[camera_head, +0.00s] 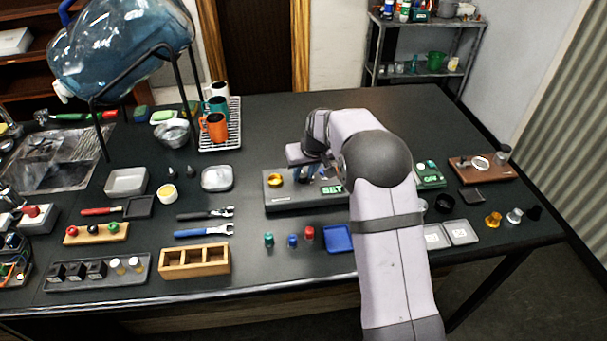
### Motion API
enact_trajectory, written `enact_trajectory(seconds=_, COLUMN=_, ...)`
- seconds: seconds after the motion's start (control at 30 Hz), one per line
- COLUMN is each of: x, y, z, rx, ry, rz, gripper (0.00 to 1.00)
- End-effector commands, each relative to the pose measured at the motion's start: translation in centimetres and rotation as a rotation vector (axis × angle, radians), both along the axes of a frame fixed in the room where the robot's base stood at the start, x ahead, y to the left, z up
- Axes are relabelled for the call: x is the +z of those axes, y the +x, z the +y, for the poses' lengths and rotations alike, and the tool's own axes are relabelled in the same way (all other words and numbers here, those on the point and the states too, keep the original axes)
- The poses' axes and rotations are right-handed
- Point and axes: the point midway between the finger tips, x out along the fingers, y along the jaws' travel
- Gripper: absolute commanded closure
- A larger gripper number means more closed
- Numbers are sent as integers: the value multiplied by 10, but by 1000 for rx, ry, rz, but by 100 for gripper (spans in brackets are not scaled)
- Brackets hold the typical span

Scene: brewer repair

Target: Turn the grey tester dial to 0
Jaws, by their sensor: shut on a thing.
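The grey tester (285,199) is a flat grey box in the middle of the table, with a yellow-gold round part (275,180) at its left and a green display (332,189) at its right. My gripper (304,178) points down over the tester's middle, just right of the gold part. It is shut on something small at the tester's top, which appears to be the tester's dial. The dial itself is hidden by the gripper and arm, so its pointer and marks cannot be read. My arm also covers the tester's right end.
Green, blue and red small pieces (309,233) and a blue tray (339,239) lie in front of the tester. A green device (428,176) stands to the right, partly behind my arm. A metal tray (217,179) is at the left. The table behind the tester is clear.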

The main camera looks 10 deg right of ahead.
Motion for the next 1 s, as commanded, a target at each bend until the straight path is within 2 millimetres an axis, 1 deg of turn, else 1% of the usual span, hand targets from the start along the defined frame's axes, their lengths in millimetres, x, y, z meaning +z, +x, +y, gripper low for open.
enact_trajectory(seconds=0.13, x=0, y=0, z=0, rx=46, ry=1, rz=-3, gripper=97)
enact_trajectory(seconds=0.43, x=1, y=0, z=0, rx=54, ry=0, rz=-2, gripper=97)
enact_trajectory(seconds=0.47, x=1, y=0, z=0, rx=54, ry=0, rz=-2, gripper=72)
enact_trajectory(seconds=0.5, x=1, y=0, z=0, rx=54, ry=0, rz=-2, gripper=62)
enact_trajectory(seconds=0.53, x=1, y=0, z=0, rx=54, ry=0, rz=-2, gripper=56)
enact_trajectory(seconds=0.87, x=1, y=0, z=0, rx=53, ry=0, rz=-2, gripper=56)
enact_trajectory(seconds=1.0, x=7, y=-2, z=-1, rx=52, ry=1, rz=-3, gripper=56)
